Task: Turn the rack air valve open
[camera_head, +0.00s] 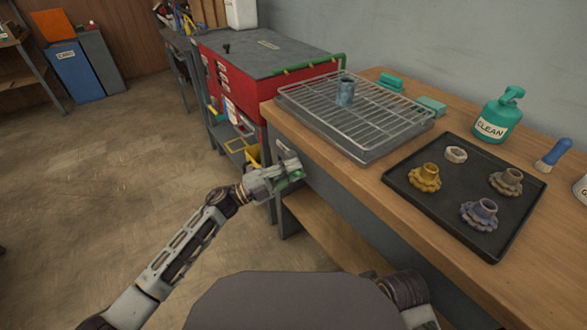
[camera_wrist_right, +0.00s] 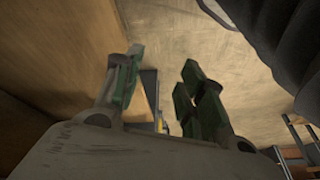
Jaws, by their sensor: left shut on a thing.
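My left gripper (camera_head: 290,174) reaches in from the left to the grey front of the wooden bench (camera_head: 345,172), just below its top near the left corner. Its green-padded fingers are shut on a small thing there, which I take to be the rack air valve. The fingers hide it, so its handle angle cannot be told. My right gripper (camera_wrist_right: 162,62) shows in the right wrist view with its green-padded fingers apart and nothing between them.
A red cabinet (camera_head: 222,82) stands beyond the bench. The floor at left is clear.

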